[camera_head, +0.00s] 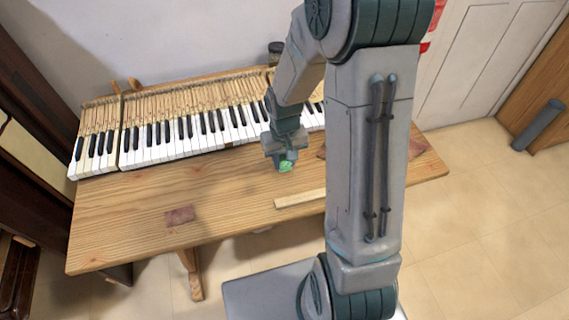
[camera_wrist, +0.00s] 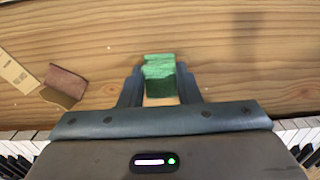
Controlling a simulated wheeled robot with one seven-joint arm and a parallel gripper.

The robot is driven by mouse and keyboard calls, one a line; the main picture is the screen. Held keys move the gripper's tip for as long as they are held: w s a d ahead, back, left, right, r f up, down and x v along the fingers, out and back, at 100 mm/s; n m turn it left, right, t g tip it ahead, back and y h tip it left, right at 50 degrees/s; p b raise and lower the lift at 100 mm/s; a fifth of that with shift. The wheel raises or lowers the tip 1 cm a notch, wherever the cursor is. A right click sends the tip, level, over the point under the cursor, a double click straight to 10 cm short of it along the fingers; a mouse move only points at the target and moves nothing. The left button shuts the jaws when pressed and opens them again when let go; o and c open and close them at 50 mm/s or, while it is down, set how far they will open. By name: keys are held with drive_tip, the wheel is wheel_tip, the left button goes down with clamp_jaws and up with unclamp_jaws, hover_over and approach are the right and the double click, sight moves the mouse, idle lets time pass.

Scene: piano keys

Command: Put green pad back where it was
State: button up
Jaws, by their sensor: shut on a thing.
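The green pad (camera_wrist: 160,70) is a small bright green block with a darker green near side, between the two fingers in the wrist view. My gripper (camera_wrist: 160,82) is shut on it, with one finger on each side. In the head view the green pad (camera_head: 286,168) shows just below my gripper (camera_head: 281,158), over the wooden table in front of the piano keys. My gripper hides part of it there. I cannot tell whether the pad touches the table.
The piano keyboard (camera_head: 185,140) runs along the back of the wooden table (camera_head: 130,225). A pale wooden strip (camera_head: 300,199) lies near the front edge. A reddish-brown piece (camera_head: 180,215) lies at front left; another brown block (camera_wrist: 66,82) shows in the wrist view. The table's left part is mostly clear.

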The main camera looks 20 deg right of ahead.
drive_tip(key=shift+f, duration=1.25)
drive_tip(key=shift+f, duration=0.2)
drive_tip(key=o, duration=0.9)
drive_tip(key=shift+o, duration=0.2)
drive_tip(key=shift+r, duration=0.1)
